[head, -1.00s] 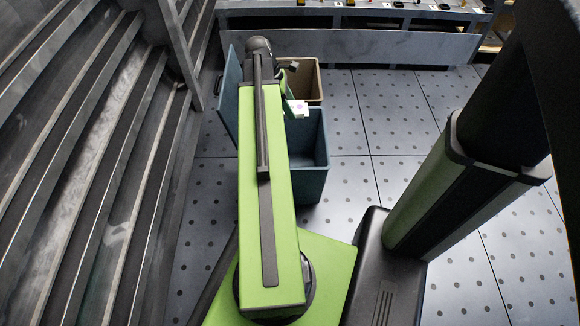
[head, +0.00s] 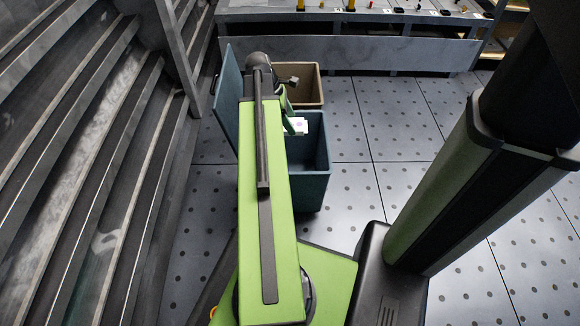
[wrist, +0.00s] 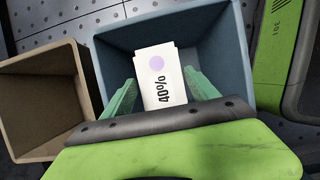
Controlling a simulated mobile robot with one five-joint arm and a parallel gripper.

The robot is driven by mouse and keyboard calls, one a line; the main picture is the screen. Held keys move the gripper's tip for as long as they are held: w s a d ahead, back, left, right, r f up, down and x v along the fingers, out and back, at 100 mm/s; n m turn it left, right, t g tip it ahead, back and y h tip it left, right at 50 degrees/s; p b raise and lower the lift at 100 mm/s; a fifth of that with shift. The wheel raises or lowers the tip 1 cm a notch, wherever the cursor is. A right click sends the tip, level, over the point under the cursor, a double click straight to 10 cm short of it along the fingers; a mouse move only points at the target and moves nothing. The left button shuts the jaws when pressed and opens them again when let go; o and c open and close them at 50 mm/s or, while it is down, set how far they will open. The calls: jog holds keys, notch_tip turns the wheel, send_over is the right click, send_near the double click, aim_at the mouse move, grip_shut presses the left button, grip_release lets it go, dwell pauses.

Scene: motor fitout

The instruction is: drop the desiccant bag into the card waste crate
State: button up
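The desiccant bag is a white packet marked "40%" with a pale purple dot (wrist: 158,85); it also shows in the head view (head: 301,126). My gripper (wrist: 160,76) has its green fingers on both sides of the bag, their tips against its edges. It holds the bag above the opening of a blue crate (wrist: 232,45). The blue crate also shows in the head view (head: 312,185). A tan crate (head: 312,92) stands just beyond it and shows at the left of the wrist view (wrist: 28,65). I see no label telling which is card waste.
A blue upright panel (head: 228,105) stands left of the crates. Metal shelving (head: 90,150) fills the left side. A grey bench (head: 400,52) with small items on top runs along the back. The tiled floor (head: 350,135) right of the crates is clear.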

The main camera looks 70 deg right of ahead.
jog(key=o, duration=0.4)
jog(key=shift+p+v, duration=8.05)
jog(key=shift+v, duration=0.65)
jog(key=shift+r, duration=0.1)
